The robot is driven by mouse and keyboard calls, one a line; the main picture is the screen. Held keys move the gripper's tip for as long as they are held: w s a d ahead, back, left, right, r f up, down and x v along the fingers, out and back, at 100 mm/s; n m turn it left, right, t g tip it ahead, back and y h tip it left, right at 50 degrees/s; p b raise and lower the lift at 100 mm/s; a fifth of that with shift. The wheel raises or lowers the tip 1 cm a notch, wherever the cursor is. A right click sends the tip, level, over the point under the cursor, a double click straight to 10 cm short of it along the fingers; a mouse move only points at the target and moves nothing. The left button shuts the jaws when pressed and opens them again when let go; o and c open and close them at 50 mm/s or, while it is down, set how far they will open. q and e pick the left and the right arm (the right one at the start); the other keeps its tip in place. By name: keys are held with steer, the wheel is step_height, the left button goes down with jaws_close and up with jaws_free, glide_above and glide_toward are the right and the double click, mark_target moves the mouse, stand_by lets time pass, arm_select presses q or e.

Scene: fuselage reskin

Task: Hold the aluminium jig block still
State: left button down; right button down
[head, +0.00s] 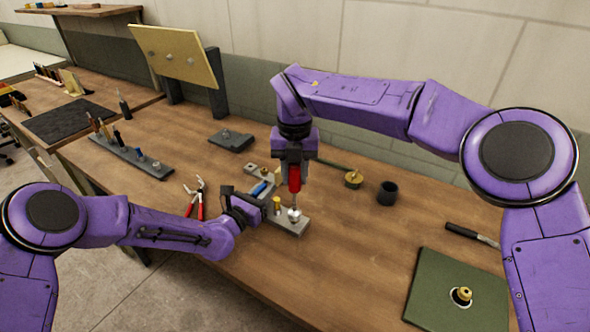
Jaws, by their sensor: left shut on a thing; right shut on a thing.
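The aluminium jig block (292,228) is a grey bar lying on the wooden bench in the middle of the head view. A brass pin (277,204) and a silver round fitting (294,214) stand on it. My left gripper (258,208) reaches in from the left and is shut at the block's left side; the exact contact is hidden. My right gripper (294,160) points straight down above the block, shut on a red-handled tool (295,179). The tool is upright and its lower end is at the silver fitting; whether it touches is too small to tell.
Red-handled pliers (197,198) lie left of my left gripper. A blue item (258,189) lies behind it. A dark cup (388,193), a brass piece (353,178), a hammer (470,234) and a green panel (432,285) are to the right. The front middle bench is clear.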

steer(key=shift+f, duration=0.5)
steer(key=m, duration=1.7)
steer(key=shift+s, duration=0.1)
steer(key=m, duration=0.7)
steer(key=shift+n, duration=0.5)
